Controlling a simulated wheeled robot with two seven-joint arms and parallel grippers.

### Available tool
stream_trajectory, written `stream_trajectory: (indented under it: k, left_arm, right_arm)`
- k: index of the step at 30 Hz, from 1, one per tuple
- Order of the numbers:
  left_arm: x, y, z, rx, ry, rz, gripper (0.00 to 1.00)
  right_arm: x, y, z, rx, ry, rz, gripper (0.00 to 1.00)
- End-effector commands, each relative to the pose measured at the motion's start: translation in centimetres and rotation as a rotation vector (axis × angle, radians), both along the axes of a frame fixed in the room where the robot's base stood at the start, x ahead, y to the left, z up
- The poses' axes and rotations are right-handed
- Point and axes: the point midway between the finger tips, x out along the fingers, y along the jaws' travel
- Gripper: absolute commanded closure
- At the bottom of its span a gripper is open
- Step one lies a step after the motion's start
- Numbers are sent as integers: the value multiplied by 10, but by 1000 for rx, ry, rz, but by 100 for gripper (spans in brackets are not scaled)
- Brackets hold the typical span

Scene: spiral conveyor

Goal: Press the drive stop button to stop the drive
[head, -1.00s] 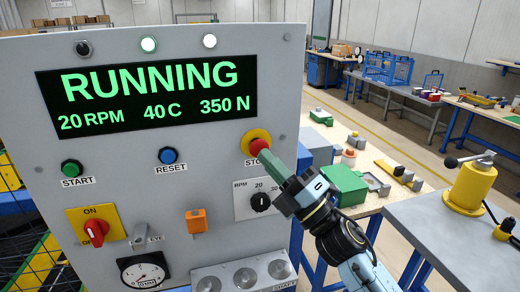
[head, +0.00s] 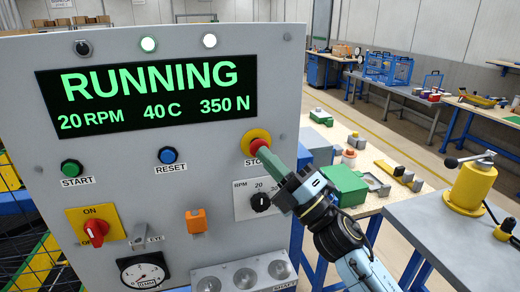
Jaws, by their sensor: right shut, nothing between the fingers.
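The stop button is a red cap (head: 257,147) on a yellow round base (head: 248,139) at the right side of the grey control panel (head: 120,202). The label under it reads "STO", with the rest hidden by my gripper. My right gripper (head: 265,155) is shut and empty, its green fingertips overlapping the lower right of the red cap. I cannot tell whether they touch it. The display (head: 150,88) reads RUNNING, 20 RPM, 40 C, 350 N in green. My left gripper is not in view.
A green start button (head: 72,168), a blue reset button (head: 167,155), a red on/off switch (head: 96,232), an orange part (head: 196,221) and an RPM knob (head: 261,202) are on the panel. A grey table with a yellow cylinder (head: 472,186) stands at right.

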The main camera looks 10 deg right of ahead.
Motion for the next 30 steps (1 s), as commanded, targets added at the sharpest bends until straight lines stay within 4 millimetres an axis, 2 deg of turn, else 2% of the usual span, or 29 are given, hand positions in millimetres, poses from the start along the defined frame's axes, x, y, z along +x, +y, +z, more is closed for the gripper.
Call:
stream_trajectory:
  k: [30]
  left_arm:
    - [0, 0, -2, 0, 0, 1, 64]
  right_arm:
    - [10, 0, 0, 1, 0, -1, 100]
